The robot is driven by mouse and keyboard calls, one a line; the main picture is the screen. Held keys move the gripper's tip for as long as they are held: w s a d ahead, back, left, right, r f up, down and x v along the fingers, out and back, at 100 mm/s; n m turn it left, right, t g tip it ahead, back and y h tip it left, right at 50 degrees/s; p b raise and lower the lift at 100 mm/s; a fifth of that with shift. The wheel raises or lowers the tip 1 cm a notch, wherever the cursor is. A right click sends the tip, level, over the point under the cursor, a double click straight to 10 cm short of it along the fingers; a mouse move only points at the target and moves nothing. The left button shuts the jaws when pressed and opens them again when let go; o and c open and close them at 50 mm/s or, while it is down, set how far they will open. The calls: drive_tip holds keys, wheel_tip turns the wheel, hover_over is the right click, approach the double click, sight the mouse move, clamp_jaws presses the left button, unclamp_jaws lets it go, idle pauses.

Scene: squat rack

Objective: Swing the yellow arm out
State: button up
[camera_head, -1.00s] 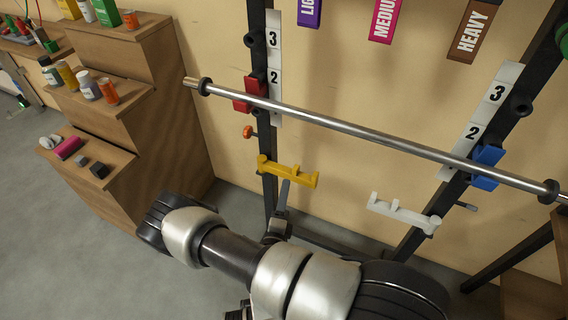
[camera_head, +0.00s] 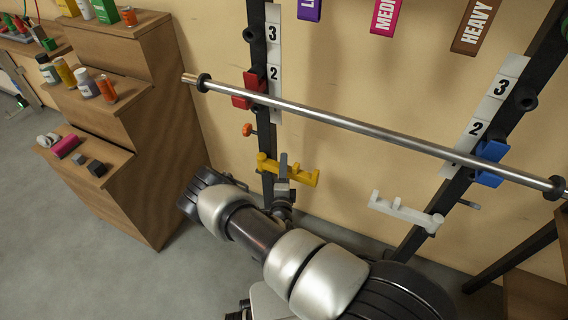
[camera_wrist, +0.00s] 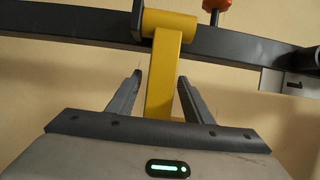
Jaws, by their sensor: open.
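The yellow arm (camera_head: 305,178) is a short bar with an upturned end, on the left upright of the rack in the head view. Its pivot end is at that upright. In the wrist view the yellow arm (camera_wrist: 161,80) runs down from its round pivot piece and lies between my two fingers. My gripper (camera_wrist: 160,80) is open, with one finger on each side of the arm and gaps showing on both sides. In the head view my gripper (camera_head: 283,162) overlaps the middle of the yellow arm and hides part of it.
A steel barbell (camera_head: 340,122) spans the rack above, on a red holder (camera_head: 249,92) and a blue holder (camera_head: 490,164). A white arm (camera_head: 404,211) is on the right upright. An orange knob (camera_head: 247,130) sits above the yellow arm. Wooden shelves (camera_head: 130,140) stand at left.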

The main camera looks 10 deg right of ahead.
drive_tip(key=shift+x, duration=1.4)
clamp_jaws()
